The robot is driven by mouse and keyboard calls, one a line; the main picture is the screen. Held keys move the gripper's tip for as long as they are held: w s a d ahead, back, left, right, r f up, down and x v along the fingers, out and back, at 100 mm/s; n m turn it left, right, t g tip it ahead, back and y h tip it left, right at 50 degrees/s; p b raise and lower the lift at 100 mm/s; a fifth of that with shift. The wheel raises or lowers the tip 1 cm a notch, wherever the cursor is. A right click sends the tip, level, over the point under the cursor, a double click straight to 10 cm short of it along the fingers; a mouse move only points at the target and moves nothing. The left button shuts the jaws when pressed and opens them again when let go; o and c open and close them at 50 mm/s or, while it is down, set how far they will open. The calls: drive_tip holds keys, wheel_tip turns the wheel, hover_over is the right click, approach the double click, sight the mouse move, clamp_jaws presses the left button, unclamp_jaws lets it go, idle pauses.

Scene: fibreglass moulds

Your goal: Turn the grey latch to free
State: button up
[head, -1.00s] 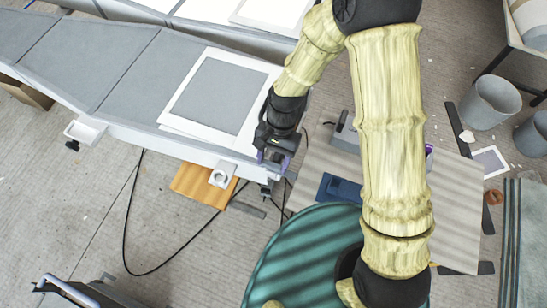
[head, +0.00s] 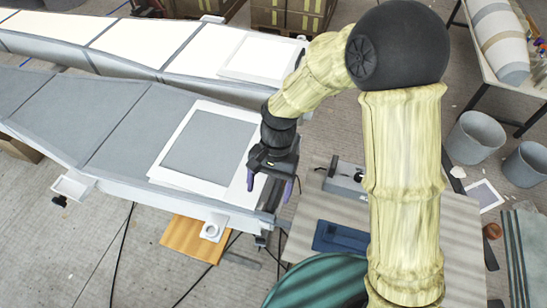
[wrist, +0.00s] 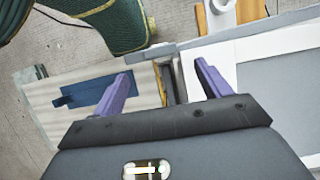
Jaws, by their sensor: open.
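My gripper (head: 270,186) is open and empty, its two purple fingers pointing down above the right end of the grey mould (head: 118,133). In the wrist view my gripper (wrist: 162,75) has its fingers spread, with a narrow dark grey upright part (wrist: 176,84) showing between them, near the mould's end. A small grey fitting (head: 264,238) shows at the mould's right corner in the head view, below the fingers. I cannot tell for sure which of these parts is the grey latch, or how it is turned. The fingers appear apart from them.
A striped table (head: 320,268) with a blue tray (head: 342,237) and a grey box (head: 345,178) stands right of the mould. A wooden board (head: 190,238) and a white ring fitting (head: 211,230) are below its edge. Grey bins (head: 472,138) stand at right. Cables cross the floor.

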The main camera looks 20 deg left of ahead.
drive_tip(key=b+v, duration=0.1)
drive_tip(key=v, duration=0.8)
drive_tip(key=shift+r, duration=0.2)
drive_tip(key=shift+w, duration=0.1)
drive_tip(key=d+f+t, duration=0.1)
drive_tip(key=d+t, duration=0.6)
drive_tip(key=d, duration=2.1)
drive_tip(key=shift+w+f, duration=0.25)
drive_tip(key=shift+f, duration=0.1)
